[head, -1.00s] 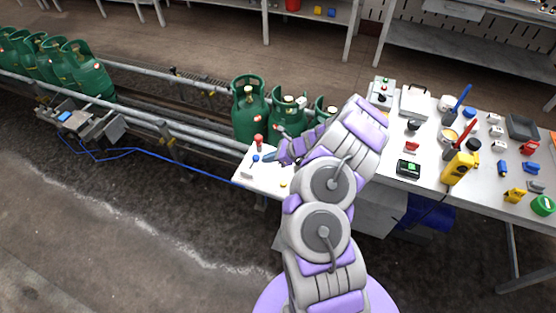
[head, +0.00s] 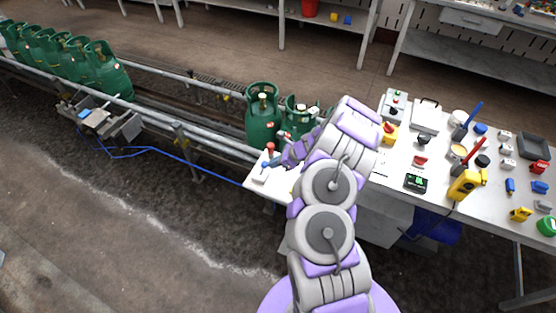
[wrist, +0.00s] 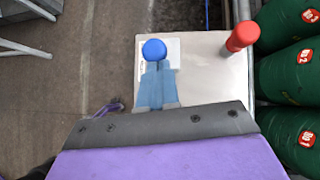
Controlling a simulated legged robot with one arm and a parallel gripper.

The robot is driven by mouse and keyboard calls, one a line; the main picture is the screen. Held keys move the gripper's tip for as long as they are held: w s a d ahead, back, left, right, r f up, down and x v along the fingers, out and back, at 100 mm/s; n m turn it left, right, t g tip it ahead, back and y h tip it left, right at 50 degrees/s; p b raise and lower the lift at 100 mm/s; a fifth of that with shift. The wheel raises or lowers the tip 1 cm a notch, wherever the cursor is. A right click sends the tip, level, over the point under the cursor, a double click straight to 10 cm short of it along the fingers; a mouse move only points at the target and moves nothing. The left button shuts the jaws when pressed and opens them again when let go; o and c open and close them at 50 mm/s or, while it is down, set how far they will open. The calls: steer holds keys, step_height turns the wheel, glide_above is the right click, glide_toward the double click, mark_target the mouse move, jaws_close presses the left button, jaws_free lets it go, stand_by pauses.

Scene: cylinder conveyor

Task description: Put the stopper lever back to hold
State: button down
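A small white panel (wrist: 205,75) carries a blue-knobbed lever (wrist: 154,50) and a red-knobbed lever (wrist: 242,36). In the head view the red knob (head: 270,147) stands up at the panel's back edge. I cannot tell from labels which one is the stopper lever. My gripper (wrist: 158,66) has its pale blue fingers side by side, looking shut, with the tips at or just short of the blue knob. I cannot tell whether they touch it. In the head view my gripper (head: 277,162) is low over the panel and partly hidden by my arm.
Green gas cylinders (head: 262,120) stand on the conveyor (head: 190,125) behind the panel, with several more at the far left. A cluttered workbench (head: 440,150) lies to the right. A blue cable (head: 205,172) runs along the floor side.

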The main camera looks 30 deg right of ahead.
steer(key=w+a+r+g+h+p, duration=0.1)
steer(key=p, duration=0.2)
steer(key=w+a+g+p, duration=0.1)
steer(key=p, duration=0.3)
steer(key=shift+w+r+h, duration=0.3)
steer(key=shift+r+h, duration=0.05)
steer(key=shift+h, duration=0.05)
steer(key=shift+w+a+p, duration=0.5)
steer(key=shift+p, duration=0.15)
steer(key=shift+w+a+p, duration=0.3)
steer(key=shift+w+a, duration=0.8)
steer(key=shift+w, duration=0.4)
steer(key=w+r+p+v, duration=0.1)
steer(key=v, duration=1.1)
steer(key=shift+w+a+r, duration=0.2)
steer(key=shift+a+r, duration=0.05)
steer(key=shift+r, duration=0.05)
